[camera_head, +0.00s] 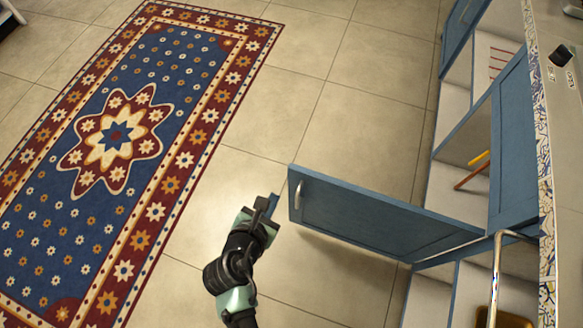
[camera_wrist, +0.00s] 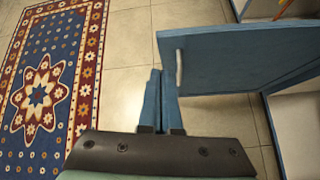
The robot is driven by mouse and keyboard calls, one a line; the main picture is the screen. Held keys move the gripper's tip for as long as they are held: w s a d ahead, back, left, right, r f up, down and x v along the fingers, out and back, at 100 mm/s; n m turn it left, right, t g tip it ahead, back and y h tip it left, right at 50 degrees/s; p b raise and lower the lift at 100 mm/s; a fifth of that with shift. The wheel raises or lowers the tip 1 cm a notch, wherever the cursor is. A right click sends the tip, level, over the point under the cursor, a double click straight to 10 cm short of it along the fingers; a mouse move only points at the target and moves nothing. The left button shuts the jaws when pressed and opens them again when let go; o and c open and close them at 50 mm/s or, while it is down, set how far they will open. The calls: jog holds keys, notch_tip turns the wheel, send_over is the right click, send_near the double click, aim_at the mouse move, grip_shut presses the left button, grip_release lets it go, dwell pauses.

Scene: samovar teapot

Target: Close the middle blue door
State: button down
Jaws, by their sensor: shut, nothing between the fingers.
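A blue door (camera_head: 375,217) with a pale metal handle (camera_head: 298,195) stands swung open from the cabinet, its free end toward the rug. It also shows in the wrist view (camera_wrist: 235,60), with its handle (camera_wrist: 179,68) near the free edge. My gripper (camera_head: 271,203) is just left of the door's free end, apart from it in the head view by a small gap. In the wrist view the gripper's fingers (camera_wrist: 161,100) are together and empty, just left of and below the handle. Whether a fingertip touches the door cannot be told.
Other blue doors (camera_head: 512,140) stand open on the cabinet at right. Its open shelves hold an orange and red item (camera_head: 473,170) and a brownish-yellow item (camera_head: 503,317). A patterned rug (camera_head: 115,140) lies left; tiled floor between is clear.

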notch_tip(320, 180, down, 4)
jog(key=s+n, duration=0.2)
jog(key=b, duration=0.5)
send_near(296, 180)
jog(key=shift+g, duration=0.4)
jog(key=shift+w+r+x, duration=0.15)
jog(key=shift+x, duration=1.3)
jog(key=shift+w+r+x, duration=0.1)
jog(key=shift+x, duration=1.3)
